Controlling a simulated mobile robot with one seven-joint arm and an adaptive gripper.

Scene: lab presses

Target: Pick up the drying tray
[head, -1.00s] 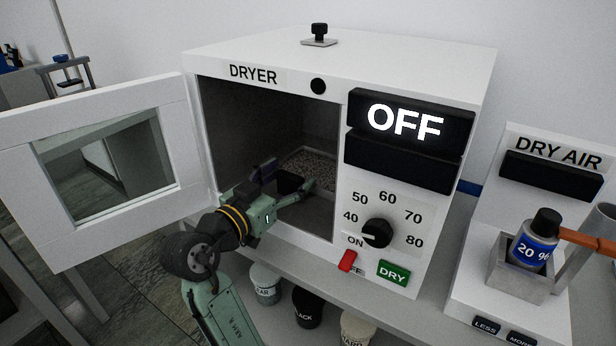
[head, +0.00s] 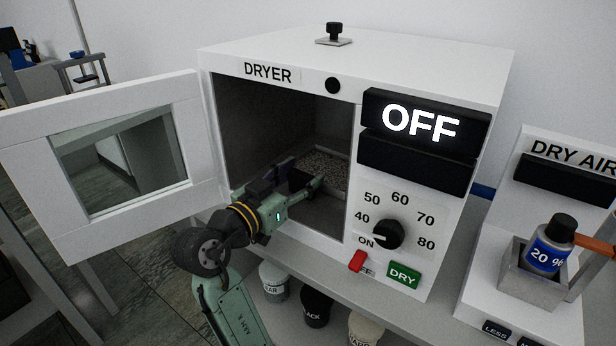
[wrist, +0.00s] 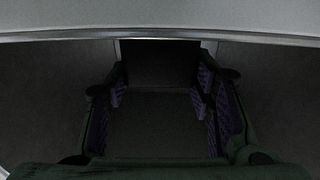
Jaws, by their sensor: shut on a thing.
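The drying tray (head: 328,168) is inside the open dryer, filled with pale speckled granules and resting low in the chamber. My gripper (head: 300,182) reaches in through the dryer's opening and is shut at the tray's near side. In the wrist view a dark block, which looks like the tray's handle (wrist: 160,62), sits between the purple-padded fingers of my gripper (wrist: 160,90). The finger contact is dark and hard to make out. My gripper hides the tray's near edge in the head view.
The dryer door (head: 35,160) stands open to the left. The dryer's control panel (head: 400,215) is right of the opening and its display reads OFF. Several lidded jars, including a black one (head: 316,306), stand below. A bottle (head: 550,248) sits in the dry air unit at right.

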